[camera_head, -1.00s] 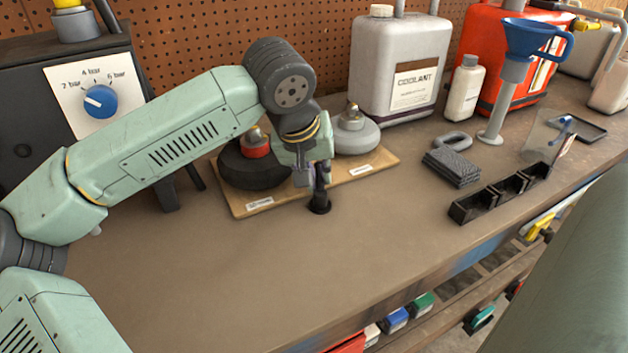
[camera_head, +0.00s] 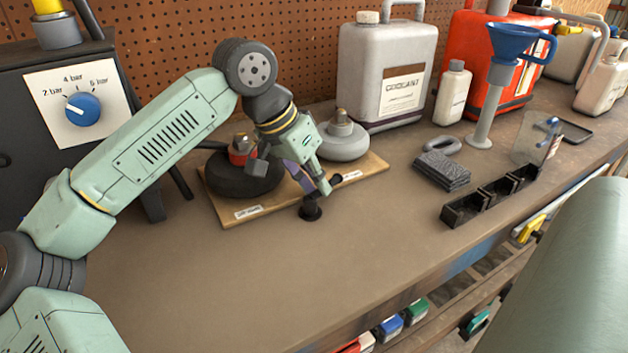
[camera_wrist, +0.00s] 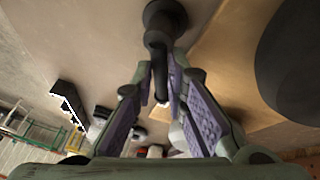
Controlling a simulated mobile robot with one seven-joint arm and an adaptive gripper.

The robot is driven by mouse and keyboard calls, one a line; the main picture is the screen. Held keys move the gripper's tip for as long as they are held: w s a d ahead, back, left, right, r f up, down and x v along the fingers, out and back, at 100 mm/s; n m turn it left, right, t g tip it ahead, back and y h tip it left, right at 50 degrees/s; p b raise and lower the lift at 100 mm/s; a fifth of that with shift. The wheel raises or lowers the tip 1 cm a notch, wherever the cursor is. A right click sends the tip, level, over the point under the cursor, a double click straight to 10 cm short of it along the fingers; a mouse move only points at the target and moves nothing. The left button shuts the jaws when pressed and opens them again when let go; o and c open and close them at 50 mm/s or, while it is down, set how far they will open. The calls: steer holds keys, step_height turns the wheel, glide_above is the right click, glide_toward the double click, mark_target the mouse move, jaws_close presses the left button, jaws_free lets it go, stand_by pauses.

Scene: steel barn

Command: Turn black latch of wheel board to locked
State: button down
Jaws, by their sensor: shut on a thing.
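The wheel board (camera_head: 235,217) is a wooden plate bearing a dark wheel (camera_head: 240,178) on its left and a grey wheel (camera_head: 343,142) on its right. The black latch (camera_head: 311,210) is at the board's front edge, with a round foot. My gripper (camera_head: 322,188) reaches down to it at a slant, its fingers at the latch's upper part. In the wrist view the purple-padded fingers of my gripper (camera_wrist: 160,72) close on the black latch (camera_wrist: 162,22). The fingers hide part of the latch, and I cannot read its angle clearly.
A coolant can (camera_head: 386,75), a white bottle (camera_head: 454,93) and a blue funnel (camera_head: 520,43) stand behind to the right. A black divided tray (camera_head: 490,197) lies right of the board. A pressure box (camera_head: 75,105) stands left. The bench front is clear.

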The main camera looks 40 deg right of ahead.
steer(key=shift+s, duration=0.3)
steer(key=c, duration=1.6)
jaws_free()
steer(key=shift+w, duration=0.1)
steer(key=shift+w+a+r, duration=0.15)
steer(key=shift+a+r, duration=0.05)
steer(key=shift+r, duration=0.3)
steer(key=v, duration=1.1)
steer(key=shift+c, duration=0.4)
